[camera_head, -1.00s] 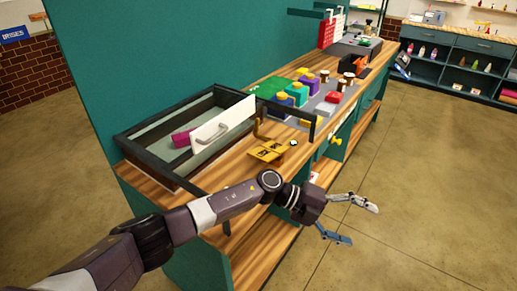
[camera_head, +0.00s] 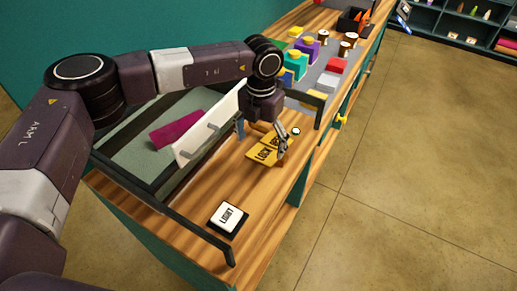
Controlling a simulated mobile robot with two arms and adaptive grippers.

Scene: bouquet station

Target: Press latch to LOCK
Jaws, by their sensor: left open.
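The yellow latch plate with black lettering (camera_head: 262,152) lies on the wooden counter, right of the white panel with a grey handle (camera_head: 207,128). Part of its lettering seems to read LOCK. My left gripper (camera_head: 262,141) points down right over the plate, its fingers apart on either side of it. Nothing shows between the fingers. The latch lever is mostly hidden behind the gripper, so its position and any contact cannot be told. My right gripper is out of view.
A white LIGHT button (camera_head: 228,217) sits on the near counter. A dark rail (camera_head: 200,238) edges the near end.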

